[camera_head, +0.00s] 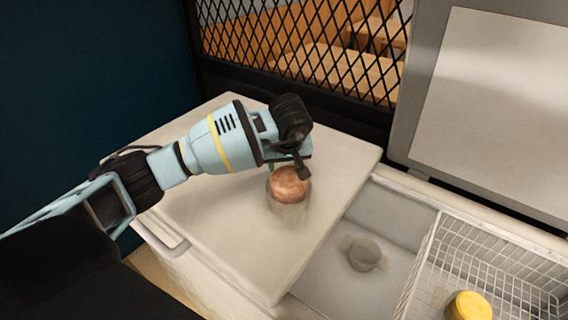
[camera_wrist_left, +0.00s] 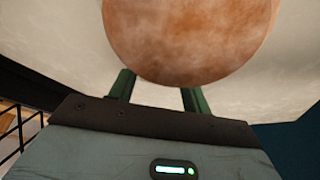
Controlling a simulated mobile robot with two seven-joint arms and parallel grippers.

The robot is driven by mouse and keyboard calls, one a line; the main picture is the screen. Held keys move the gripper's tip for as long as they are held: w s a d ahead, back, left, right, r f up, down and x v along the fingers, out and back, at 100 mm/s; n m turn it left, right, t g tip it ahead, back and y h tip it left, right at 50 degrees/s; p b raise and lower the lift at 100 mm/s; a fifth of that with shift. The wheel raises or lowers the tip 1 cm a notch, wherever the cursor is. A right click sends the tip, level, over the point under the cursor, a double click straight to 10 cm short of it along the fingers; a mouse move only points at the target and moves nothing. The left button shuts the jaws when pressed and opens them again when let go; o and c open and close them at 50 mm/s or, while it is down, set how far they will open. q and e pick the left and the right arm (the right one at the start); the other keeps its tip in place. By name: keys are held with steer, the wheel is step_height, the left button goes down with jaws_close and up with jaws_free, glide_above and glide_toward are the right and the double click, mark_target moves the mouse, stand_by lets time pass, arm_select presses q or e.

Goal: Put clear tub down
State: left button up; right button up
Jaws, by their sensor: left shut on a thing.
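The clear tub (camera_head: 290,208) is see-through, with a reddish-brown round top or filling (camera_head: 290,184). In the head view it is at the white board (camera_head: 235,245), right below my left gripper (camera_head: 287,172). I cannot tell whether its base touches the board. In the left wrist view the brown round (camera_wrist_left: 190,40) fills the upper middle, and the two green fingers of my left gripper (camera_wrist_left: 158,90) reach to either side of it. My left gripper is shut on the tub. The fingertips are hidden behind the brown round. My right gripper is not in view.
A white wire basket (camera_head: 440,245) stands at the lower right with a yellow-lidded jar (camera_head: 469,306) in it. A grey round fitting (camera_head: 363,254) lies in the recessed basin (camera_head: 335,280). A black mesh screen (camera_head: 300,45) stands behind. The board is bare around the tub.

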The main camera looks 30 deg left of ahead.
arm_select(q)
steer(key=o, duration=1.1)
steer(key=shift+f, duration=0.15)
steer(key=v, duration=1.2)
steer(key=shift+w, duration=0.1)
